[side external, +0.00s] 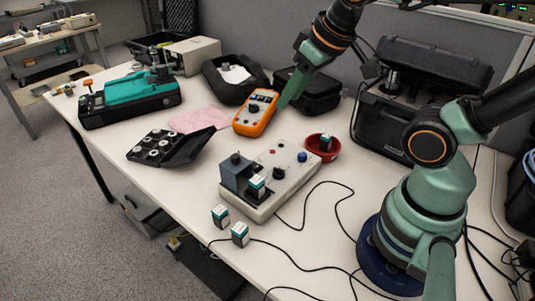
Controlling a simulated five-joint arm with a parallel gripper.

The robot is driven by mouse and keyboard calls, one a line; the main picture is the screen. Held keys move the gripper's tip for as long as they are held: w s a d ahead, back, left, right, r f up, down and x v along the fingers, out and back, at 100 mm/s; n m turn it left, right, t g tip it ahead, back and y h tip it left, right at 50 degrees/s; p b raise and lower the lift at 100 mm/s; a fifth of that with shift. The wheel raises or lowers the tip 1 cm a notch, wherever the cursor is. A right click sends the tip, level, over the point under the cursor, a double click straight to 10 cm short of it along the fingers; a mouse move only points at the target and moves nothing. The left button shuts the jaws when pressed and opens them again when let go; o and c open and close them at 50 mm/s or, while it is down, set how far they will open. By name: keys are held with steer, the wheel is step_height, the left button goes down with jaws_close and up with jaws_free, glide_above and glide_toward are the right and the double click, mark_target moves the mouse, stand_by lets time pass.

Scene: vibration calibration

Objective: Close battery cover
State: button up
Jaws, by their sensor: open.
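A light grey instrument box (285,172) with knobs lies on the table. A dark blue-grey block or raised flap (236,172) stands at its left end; I cannot tell for certain whether this is the battery cover. A small white-and-teal battery-like block (256,188) stands beside it at that end. Two similar blocks, one (220,215) and another (240,234), stand on the table in front. My gripper (286,101) is beyond the box, beside the right edge of an orange multimeter (256,111). It is open, seen edge-on, and appears empty.
A red bowl (323,149) with a small block stands right of the box. An open black case (183,147) and pink cloth (199,119) lie left. A teal-black instrument (130,98) and black cases (308,90) stand behind. Black cables (320,186) cross the front right.

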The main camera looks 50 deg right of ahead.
steer(key=shift+w+a, duration=0.25)
steer(key=shift+w, duration=0.2)
jaws_close()
steer(key=n+g, duration=0.2)
steer(key=n, duration=0.1)
glide_above(229, 161)
step_height(229, 161, down, 4)
steer(key=shift+y, duration=0.4)
steer(key=shift+f, duration=4.8)
steer(key=shift+s+a, duration=0.15)
steer(key=shift+s, duration=3.35)
